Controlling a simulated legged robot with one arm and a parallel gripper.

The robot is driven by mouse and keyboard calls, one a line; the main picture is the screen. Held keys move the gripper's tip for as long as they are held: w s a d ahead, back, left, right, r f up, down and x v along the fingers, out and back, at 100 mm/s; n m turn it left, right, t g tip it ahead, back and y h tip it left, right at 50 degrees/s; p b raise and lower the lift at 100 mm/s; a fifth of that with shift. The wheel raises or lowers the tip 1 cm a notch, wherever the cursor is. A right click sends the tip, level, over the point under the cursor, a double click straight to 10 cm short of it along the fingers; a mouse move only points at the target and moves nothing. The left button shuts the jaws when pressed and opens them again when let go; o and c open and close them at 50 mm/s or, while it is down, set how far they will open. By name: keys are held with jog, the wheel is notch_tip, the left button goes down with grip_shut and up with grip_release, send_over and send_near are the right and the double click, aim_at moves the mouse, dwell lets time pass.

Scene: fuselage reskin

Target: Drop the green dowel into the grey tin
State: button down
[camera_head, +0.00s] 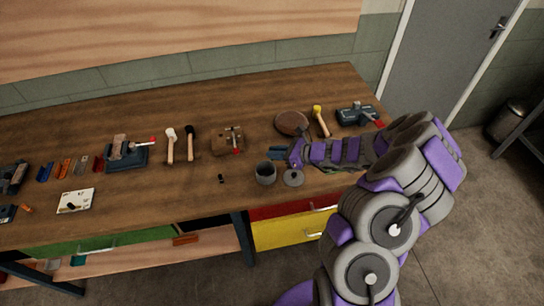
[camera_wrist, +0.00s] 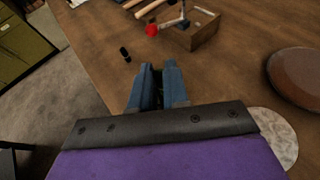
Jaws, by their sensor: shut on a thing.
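The grey tin (camera_head: 265,174) stands upright and open-topped near the front of the workbench in the head view. My gripper (camera_head: 275,154) is above and just behind the tin, its blue fingers pointing left. In the wrist view my gripper (camera_wrist: 158,70) has its fingers close together, with a dark, narrow thing between them. This fits the green dowel, but its colour and most of its length are hidden by the fingers. I cannot make out the tin in the wrist view.
A grey disc (camera_head: 293,178) lies right of the tin. A small black thing (camera_head: 221,178) lies to its left. A wooden box with a red-tipped tool (camera_head: 228,141) and a round brown disc (camera_head: 291,123) are farther back. Hammers and vises line the bench (camera_head: 330,84).

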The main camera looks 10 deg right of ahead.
notch_tip(320, 180, down, 5)
jog(key=b, duration=0.3)
jog(key=shift+r+b, duration=0.15)
jog(key=shift+b, duration=0.25)
jog(key=shift+s+d+f+b, duration=0.1)
jog(key=shift+d+f+b, duration=0.15)
jog(key=shift+f+b, duration=0.2)
jog(key=shift+w+a+f, duration=0.1)
jog(key=shift+a+f, duration=0.05)
jog(key=shift+a, duration=0.3)
jog(key=shift+w+a+f, duration=0.1)
jog(key=shift+a, duration=0.3)
jog(key=c, duration=1.4)
grip_release()
jog(key=shift+s+a+r, duration=0.1)
jog(key=shift+r, duration=0.05)
jog(key=o, duration=0.3)
jog(key=shift+d, duration=0.4)
jog(key=shift+o, duration=0.2)
jog(key=shift+d, duration=0.35)
